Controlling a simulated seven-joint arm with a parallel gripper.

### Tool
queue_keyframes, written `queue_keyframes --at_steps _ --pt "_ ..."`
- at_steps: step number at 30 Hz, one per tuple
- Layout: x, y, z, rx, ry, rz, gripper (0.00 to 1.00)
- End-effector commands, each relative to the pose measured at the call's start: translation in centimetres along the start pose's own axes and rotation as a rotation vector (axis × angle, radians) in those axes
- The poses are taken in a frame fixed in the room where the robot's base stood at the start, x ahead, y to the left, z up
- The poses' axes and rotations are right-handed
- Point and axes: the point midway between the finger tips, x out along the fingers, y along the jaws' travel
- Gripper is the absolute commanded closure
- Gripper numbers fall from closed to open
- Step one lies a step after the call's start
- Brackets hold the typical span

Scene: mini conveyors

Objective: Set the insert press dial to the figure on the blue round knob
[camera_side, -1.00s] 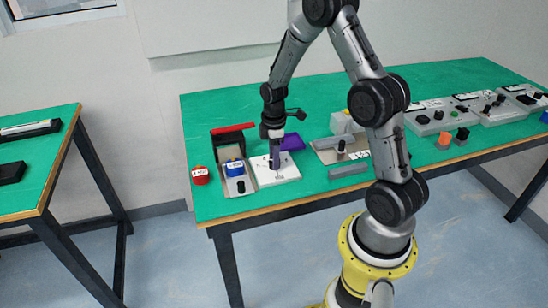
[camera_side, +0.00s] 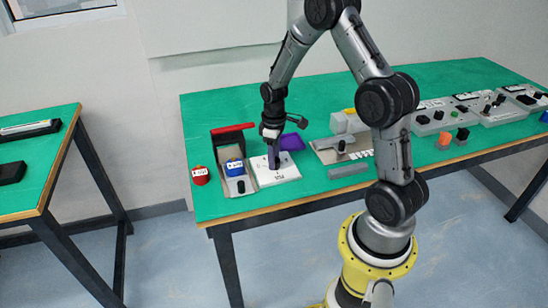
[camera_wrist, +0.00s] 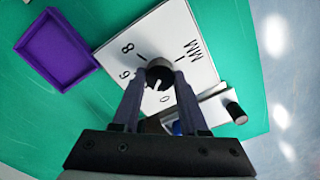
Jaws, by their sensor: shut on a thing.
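The white dial plate (camera_side: 283,172) lies flat on the green table and carries printed figures. In the wrist view the dial plate (camera_wrist: 190,28) shows an 8, a 0, another figure that could be 6 or 9, and the letters MM. My gripper (camera_side: 275,167) points down at the plate. In the wrist view my gripper (camera_wrist: 159,78) is shut on the black dial knob (camera_wrist: 158,72), which has a white pointer line. The blue round knob (camera_side: 234,168) is left of the plate, with a white label too small to read.
A red round piece (camera_side: 200,175) with a label stands further left. A purple tray (camera_side: 291,142) lies behind the dial plate. Metal fixtures and a grey bar (camera_side: 348,170) are to the right.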

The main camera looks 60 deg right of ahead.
Motion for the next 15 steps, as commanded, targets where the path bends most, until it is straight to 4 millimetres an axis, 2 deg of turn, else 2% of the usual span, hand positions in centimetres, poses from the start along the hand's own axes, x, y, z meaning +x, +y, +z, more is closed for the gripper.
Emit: queue_keyframes --at_steps 15 --pt "-0.16 0.08 0.01 0.492 0.001 0.000 1.00"
